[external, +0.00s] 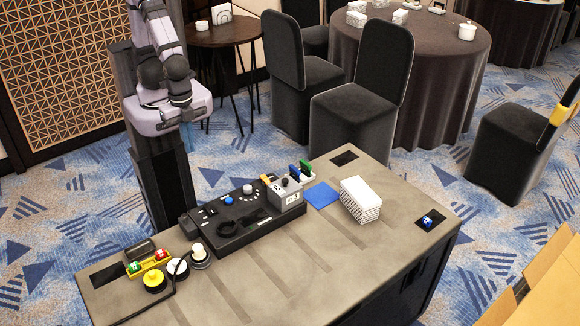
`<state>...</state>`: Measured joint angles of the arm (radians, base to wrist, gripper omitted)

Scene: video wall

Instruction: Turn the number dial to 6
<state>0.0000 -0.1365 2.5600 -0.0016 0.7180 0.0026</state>
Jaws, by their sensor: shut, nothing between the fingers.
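A black control panel (232,226) lies on the table. A pale round knob (247,189) with small light marks around it sits near its back edge and looks like the number dial. Its setting is too small to read. A grey box (286,199) at the panel's right end has a small dark knob on top and a white label with an unclear mark. My gripper (193,114) is at the end of my folded arm, high above the table's back edge and well apart from the panel. Its fingers are small and partly hidden; it is shut and empty.
A blue button (228,200) sits left of the pale knob. Coloured switches (301,170), a blue mat (321,195) and a white stack (361,199) lie to the right. Yellow and white round buttons (154,281) and a black cable are at left. The front table is mostly clear.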

